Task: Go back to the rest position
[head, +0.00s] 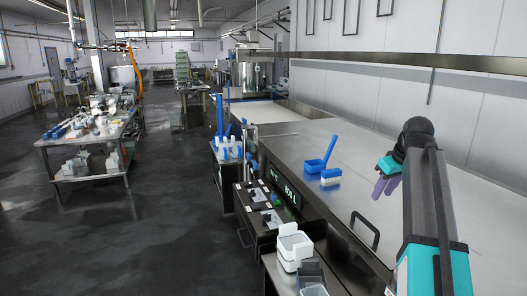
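My arm rises at the right of the head view, grey and teal with a dark rounded joint at its top. My gripper (385,186) shows just left of that joint, small, with a teal part and purple finger-like parts below it. It appears to be above the steel top of the press (345,190). The arm hides part of it, and I cannot make out the gap between its fingers or anything held.
A blue scoop (314,164) and a blue-and-white brush (330,177) lie on the steel top. A cluttered table (105,135) stands left. The dark floor between is clear.

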